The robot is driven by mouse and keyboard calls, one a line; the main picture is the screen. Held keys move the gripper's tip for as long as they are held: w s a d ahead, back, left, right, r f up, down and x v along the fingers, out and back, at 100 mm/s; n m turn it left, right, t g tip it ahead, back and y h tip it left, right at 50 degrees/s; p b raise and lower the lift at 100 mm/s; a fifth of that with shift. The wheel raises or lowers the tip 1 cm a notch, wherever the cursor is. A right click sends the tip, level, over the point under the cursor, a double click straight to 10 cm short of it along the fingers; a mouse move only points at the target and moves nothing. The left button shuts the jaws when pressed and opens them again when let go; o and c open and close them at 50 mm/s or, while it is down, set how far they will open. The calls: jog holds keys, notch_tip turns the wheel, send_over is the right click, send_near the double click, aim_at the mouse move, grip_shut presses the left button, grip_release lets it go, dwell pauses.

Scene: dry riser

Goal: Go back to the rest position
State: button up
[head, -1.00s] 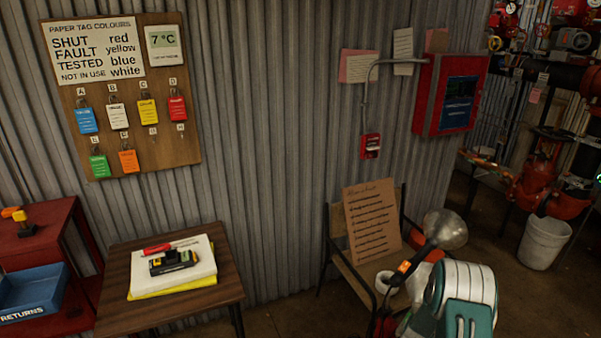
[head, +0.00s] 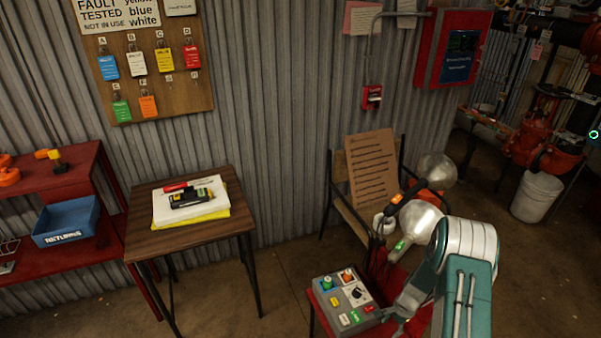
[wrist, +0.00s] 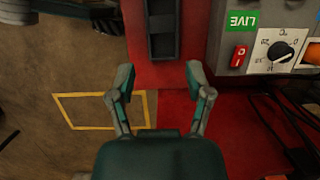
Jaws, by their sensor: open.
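My gripper (wrist: 159,80) shows in the wrist view with its two fingers spread wide and nothing between them. It is over a red surface (wrist: 200,105), beside a grey control box (wrist: 222,55). In the head view my teal and white arm is at the lower right, bent down beside the same control box (head: 330,312). The fingertips are hard to make out there. The box carries a dial (wrist: 281,52), a red switch (wrist: 239,56) and a green LIVE label (wrist: 254,20).
A dark slotted piece (wrist: 162,45) lies ahead of the fingers. Dark cables (wrist: 285,130) hang at right. A wooden table (head: 150,240) stands left. Floor between is clear.

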jog(key=a+r+n+t+h, duration=0.1)
jog(key=a+r+n, duration=0.2)
jog(key=r, duration=1.3)
jog(key=a+r+n+t+h, duration=0.1)
jog(key=a+r+n+t, duration=0.15)
jog(key=r, duration=1.35)
jog(key=s+a+r+n+t, duration=0.1)
jog(key=s+a+r+n, duration=0.2)
jog(key=s+r, duration=0.5)
jog(key=s+a+r+n+t, duration=0.2)
jog(key=s+r+n, duration=0.3)
jog(key=s, duration=0.9)
notch_tip(320, 180, up, 4)
jog(key=shift+s+a+f+h, duration=0.2)
jog(key=shift+s+a+h, duration=0.2)
jog(key=shift+a, duration=0.5)
